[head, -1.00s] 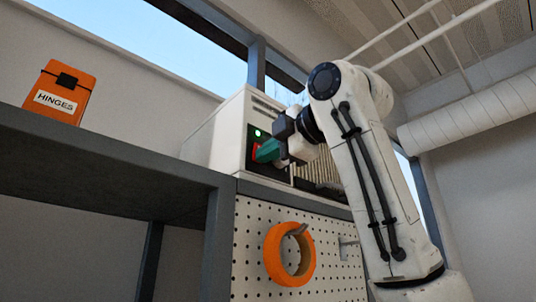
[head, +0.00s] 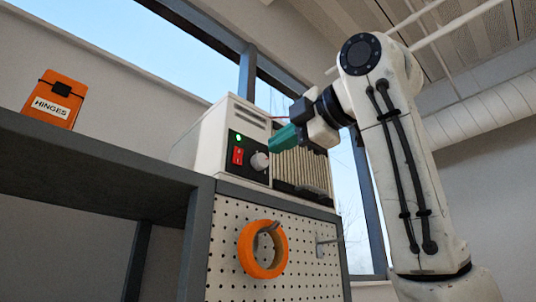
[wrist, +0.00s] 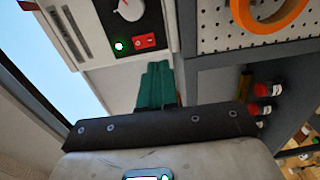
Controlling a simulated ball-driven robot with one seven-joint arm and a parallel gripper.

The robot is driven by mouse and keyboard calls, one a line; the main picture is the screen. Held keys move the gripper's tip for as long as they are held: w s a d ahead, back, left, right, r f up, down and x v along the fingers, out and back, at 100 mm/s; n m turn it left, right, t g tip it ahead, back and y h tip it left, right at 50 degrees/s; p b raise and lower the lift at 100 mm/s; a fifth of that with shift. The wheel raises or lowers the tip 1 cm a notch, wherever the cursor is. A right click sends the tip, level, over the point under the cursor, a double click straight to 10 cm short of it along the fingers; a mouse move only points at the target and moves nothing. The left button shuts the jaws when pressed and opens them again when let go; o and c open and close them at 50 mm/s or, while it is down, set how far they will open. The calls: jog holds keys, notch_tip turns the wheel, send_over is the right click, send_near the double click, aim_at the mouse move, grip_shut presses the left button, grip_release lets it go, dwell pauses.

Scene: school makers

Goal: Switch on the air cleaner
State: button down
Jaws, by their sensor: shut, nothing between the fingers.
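The air cleaner (head: 205,140) is a white box with a dark front panel and a grille. Its panel carries a red rocker switch (head: 238,156), a lit green light (head: 239,137) and a pale round knob (head: 260,161). In the wrist view the switch (wrist: 144,40) and the lit light (wrist: 119,46) show just beyond my fingertips. My gripper (head: 273,145) has green fingers, shut and empty. In the head view it is above and right of the switch, apart from it, near the knob.
The cleaner stands on a shelf top above a white pegboard (head: 228,270) with an orange tape roll (head: 247,262) on a hook. An orange box labelled HINGES (head: 62,86) sits on the dark shelf (head: 90,160) at left. A window is behind.

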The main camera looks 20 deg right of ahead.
jog(key=shift+f+b+v, duration=0.15)
jog(key=shift+b+v, duration=0.1)
jog(key=shift+v, duration=0.6)
jog(key=shift+f+b+v, duration=0.1)
jog(key=shift+b+v, duration=0.1)
jog(key=shift+v, duration=0.7)
